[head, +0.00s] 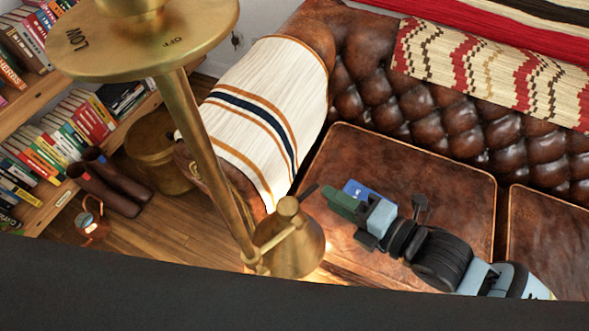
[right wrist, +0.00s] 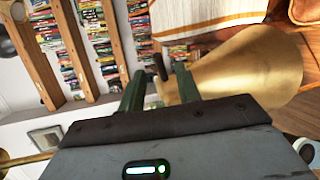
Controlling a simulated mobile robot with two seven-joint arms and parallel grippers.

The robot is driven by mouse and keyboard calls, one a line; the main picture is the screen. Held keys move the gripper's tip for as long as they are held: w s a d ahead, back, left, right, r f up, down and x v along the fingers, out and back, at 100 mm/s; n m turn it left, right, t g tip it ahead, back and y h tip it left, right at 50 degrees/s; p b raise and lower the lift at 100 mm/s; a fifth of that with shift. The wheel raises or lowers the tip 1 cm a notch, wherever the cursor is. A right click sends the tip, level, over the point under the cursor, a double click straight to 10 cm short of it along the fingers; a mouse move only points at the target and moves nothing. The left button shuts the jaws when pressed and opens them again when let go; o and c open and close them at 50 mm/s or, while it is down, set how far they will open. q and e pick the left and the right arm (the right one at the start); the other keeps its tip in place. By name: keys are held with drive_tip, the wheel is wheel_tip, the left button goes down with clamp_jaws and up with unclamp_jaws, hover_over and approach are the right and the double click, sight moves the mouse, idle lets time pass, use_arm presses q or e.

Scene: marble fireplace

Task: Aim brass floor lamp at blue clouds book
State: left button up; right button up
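The brass floor lamp (head: 190,120) rises through the left of the head view, with a disc marked LOW and OFF at its top. Its cone shade (head: 290,248) hangs low by the sofa, lit at the rim; it also shows in the right wrist view (right wrist: 240,72). My right gripper (head: 335,198) is over the seat, above and right of the shade. In the right wrist view its green fingers (right wrist: 160,88) stand apart, with a dark stub (right wrist: 159,66) between their tips; contact is unclear. A small blue patch (head: 360,188), possibly the blue clouds book, shows behind the gripper. My left gripper is out of view.
A brown leather sofa (head: 400,150) fills the right, with a striped cream throw (head: 265,105) over its arm. Bookshelves (head: 50,205) stand at the left. Boots (head: 105,185), a brass pot (head: 155,150) and a copper lantern (head: 92,220) stand on the wood floor.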

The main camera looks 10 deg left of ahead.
drive_tip(key=x, duration=0.7)
drive_tip(key=shift+w+a, duration=0.25)
drive_tip(key=shift+a, duration=0.1)
drive_tip(key=shift+c, duration=0.2)
clamp_jaws()
